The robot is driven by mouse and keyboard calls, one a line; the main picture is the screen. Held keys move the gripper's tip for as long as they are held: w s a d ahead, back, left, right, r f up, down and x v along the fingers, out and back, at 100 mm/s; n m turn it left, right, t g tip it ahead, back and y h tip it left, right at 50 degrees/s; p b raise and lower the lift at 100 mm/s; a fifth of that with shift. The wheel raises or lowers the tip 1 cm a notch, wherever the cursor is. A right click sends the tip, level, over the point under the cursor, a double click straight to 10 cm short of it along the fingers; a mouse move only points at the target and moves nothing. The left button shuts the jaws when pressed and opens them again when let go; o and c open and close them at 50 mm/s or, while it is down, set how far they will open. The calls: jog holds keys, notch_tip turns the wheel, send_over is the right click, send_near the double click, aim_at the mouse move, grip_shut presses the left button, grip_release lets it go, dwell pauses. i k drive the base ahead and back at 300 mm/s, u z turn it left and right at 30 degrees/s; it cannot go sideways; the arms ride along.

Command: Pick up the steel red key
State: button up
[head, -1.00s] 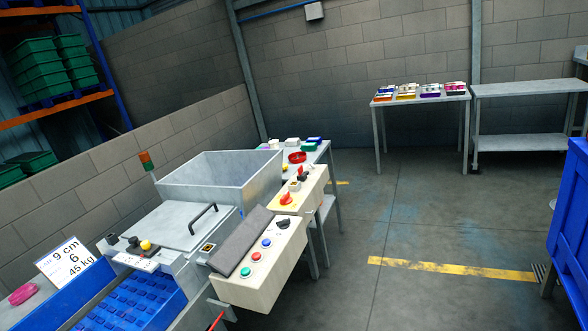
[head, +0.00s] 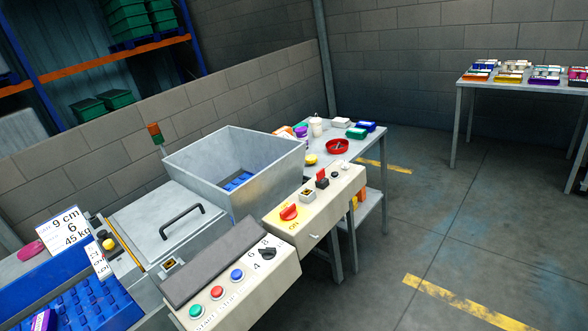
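I cannot clearly make out the steel red key. A red bowl (head: 337,147) on the grey side table (head: 375,143) has small grey marks inside, too small to name. The cream control box (head: 318,207) carries a red rotary knob (head: 289,212) on a yellow plate and a small red upright part (head: 321,173) on a black block. A small light piece (head: 314,237) sticks out from the box's front face; I cannot tell what it is. My gripper is not in view.
A machine with a grey metal hopper (head: 236,157), a handled lid (head: 170,232) and a blue belt (head: 88,303) fills the left and middle. A second cream box (head: 231,277) with coloured buttons stands in front. Open floor (head: 440,235) lies at the right. A far table (head: 464,90) holds coloured packs.

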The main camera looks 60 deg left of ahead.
aim_at(321, 174)
jog(key=u, duration=0.45)
jog(key=i, duration=1.15)
jog(key=u, duration=1.25)
jog(key=i, duration=0.7)
jog(key=u, duration=0.35)
jog(key=k, duration=0.9)
jog(key=u, duration=0.2)
jog(key=i, duration=0.9)
jog(key=z, duration=0.1)
